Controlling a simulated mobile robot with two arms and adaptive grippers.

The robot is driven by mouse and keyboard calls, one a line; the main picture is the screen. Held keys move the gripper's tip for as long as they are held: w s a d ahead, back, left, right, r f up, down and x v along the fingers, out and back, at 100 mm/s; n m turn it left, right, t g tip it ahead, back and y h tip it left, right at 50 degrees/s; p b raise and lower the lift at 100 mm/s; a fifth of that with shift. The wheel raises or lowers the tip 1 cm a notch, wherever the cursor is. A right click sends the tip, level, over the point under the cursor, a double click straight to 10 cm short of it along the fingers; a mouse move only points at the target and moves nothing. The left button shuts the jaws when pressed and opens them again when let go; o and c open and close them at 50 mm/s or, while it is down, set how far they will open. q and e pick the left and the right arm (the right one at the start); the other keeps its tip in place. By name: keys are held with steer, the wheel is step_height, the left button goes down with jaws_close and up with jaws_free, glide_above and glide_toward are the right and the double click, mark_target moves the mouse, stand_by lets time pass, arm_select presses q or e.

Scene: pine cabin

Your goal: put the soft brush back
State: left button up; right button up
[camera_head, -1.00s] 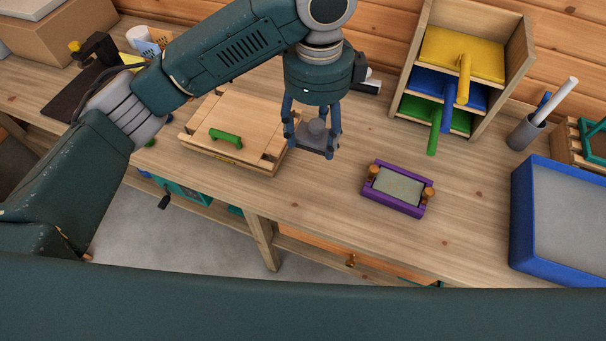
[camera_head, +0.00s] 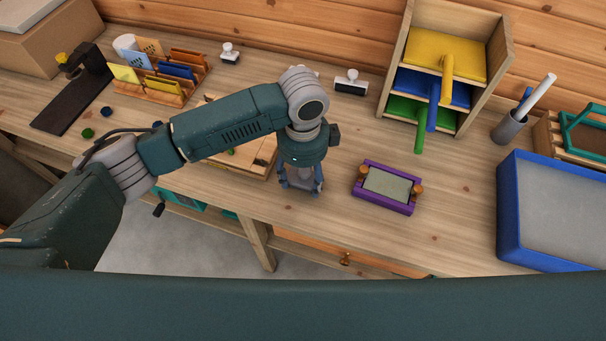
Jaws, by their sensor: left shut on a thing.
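My left gripper (camera_head: 301,190) is shut on a small grey thing (camera_head: 302,176), mostly hidden between its fingers. I cannot tell for sure whether this is the soft brush. The gripper points down near the front of the wooden bench (camera_head: 340,225), left of a purple frame with a pale pad (camera_head: 386,183). I cannot tell whether the held thing touches the bench. A grey cup (camera_head: 509,127) at the right holds a white stick and a blue one; no bristles can be made out there. My right gripper is not in view.
A wooden rack (camera_head: 401,45) with yellow, blue and green handled pieces stands at the back. A blue tray (camera_head: 508,205) is at the right. A wooden board (camera_head: 262,160) is partly behind my arm. Stamps (camera_head: 351,84) and a card holder (camera_head: 160,88) stand further back.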

mark_target(303, 174)
arm_select(q)
steer(key=shift+f, duration=0.15)
steer(key=o, duration=1)
step_height(303, 174, up, 11)
steer(key=shift+r+b, duration=0.1)
steer(key=shift+b, duration=1.05)
steer(key=shift+r, duration=0.6)
